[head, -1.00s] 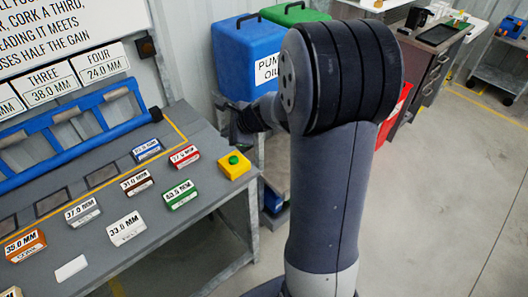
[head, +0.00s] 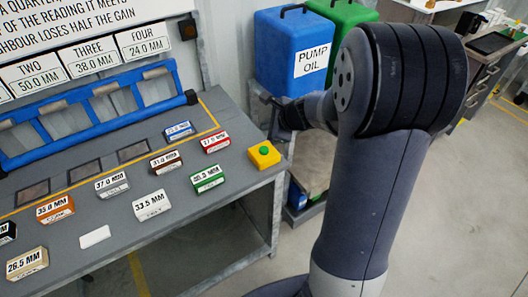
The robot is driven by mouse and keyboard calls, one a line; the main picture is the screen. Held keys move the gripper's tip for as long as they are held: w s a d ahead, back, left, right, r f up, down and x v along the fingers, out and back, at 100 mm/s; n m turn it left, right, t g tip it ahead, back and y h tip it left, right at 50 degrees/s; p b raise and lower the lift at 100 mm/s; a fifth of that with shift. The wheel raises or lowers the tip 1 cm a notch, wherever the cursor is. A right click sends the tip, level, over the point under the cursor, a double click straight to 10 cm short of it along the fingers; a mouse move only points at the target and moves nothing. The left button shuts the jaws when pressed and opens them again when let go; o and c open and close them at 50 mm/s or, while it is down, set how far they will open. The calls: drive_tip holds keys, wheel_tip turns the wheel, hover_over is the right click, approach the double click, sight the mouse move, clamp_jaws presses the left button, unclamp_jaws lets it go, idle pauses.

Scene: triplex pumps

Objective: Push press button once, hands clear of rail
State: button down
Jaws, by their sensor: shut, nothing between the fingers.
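The press button is a green cap on a yellow box (head: 264,155), at the right front corner of the grey bench (head: 215,261) in the head view. My gripper (head: 287,113) is a dark shape beyond and to the right of the button, apart from it. It is shut and empty; its fingertips are small and partly hidden by my arm. The blue rail (head: 70,140) with several tilted slots runs along the back of the bench, well left of my gripper.
Several labelled blocks stand on the bench, including a green one (head: 207,178), a red one (head: 215,142) and a white one (head: 152,205). A blank white card (head: 95,236) lies near the front. A blue pump oil can (head: 292,52) stands behind my arm. Open floor lies right.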

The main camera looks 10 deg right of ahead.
sight(267, 151)
wheel_tip(267, 151, down, 7)
drive_tip(key=b, duration=0.5)
drive_tip(key=shift+r, duration=0.2)
idle(1.6)
drive_tip(key=shift+f+b, duration=0.4)
drive_tip(key=shift+b, duration=0.2)
